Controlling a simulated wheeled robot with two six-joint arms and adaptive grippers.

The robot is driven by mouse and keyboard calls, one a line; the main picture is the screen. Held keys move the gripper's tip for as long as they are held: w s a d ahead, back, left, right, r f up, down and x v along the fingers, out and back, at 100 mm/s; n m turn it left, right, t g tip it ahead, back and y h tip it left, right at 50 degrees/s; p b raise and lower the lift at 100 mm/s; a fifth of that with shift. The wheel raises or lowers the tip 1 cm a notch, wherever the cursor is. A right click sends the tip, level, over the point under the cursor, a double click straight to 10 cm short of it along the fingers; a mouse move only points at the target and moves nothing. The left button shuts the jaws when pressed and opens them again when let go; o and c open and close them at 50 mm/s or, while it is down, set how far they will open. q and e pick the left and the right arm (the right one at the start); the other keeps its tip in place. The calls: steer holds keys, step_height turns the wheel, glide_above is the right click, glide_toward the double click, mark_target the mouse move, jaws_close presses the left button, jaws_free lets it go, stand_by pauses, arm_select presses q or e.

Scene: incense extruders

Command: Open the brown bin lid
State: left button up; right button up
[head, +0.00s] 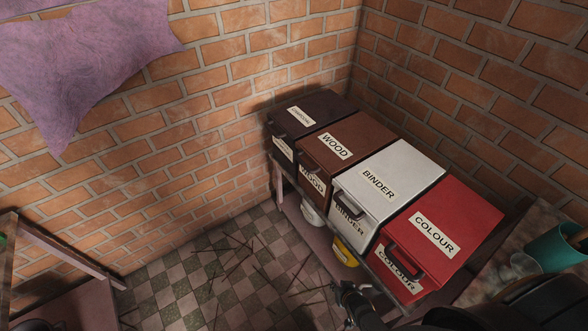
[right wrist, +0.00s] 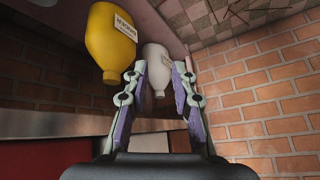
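The brown bin (head: 347,144) is labelled WOOD on its lid and front. Its lid is closed, with a dark handle (head: 314,162) at the front edge. It stands between the dark bin and the white bin. My right gripper (head: 346,288) is low in front of the red bin, well apart from the brown bin. In the right wrist view its two fingers (right wrist: 161,68) are apart with nothing held between them. My left gripper is not in view.
A dark bin (head: 305,113), a white BINDER bin (head: 388,182) and a red COLOUR bin (head: 441,235) share the shelf. Below are a yellow bottle (right wrist: 112,45) and a white bottle (right wrist: 158,60). A teal pot (head: 553,248) stands right. Sticks lie on the checkered floor (head: 190,275).

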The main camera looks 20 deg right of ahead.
steer(key=w+a+r+m+t+b, duration=0.25)
steer(key=w+b, duration=0.25)
steer(key=w, duration=0.6)
steer(key=m+t+b, duration=0.6)
steer(key=t+b, duration=0.5)
steer(key=b, duration=0.2)
glide_toward(304, 163)
steer(key=shift+y, duration=0.4)
steer(key=x, duration=0.5)
steer(key=f+b+x, duration=0.1)
steer(key=x, duration=0.2)
steer(key=shift+w+d, duration=0.1)
steer(key=shift+w, duration=0.4)
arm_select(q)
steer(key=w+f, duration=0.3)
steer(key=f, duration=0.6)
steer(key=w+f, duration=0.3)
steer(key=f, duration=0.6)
arm_select(e)
steer(key=shift+w+r, duration=0.2)
steer(key=shift+w, duration=0.4)
steer(key=shift+c, duration=0.2)
steer(key=c, duration=0.5)
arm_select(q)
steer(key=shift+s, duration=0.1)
arm_select(e)
jaws_close()
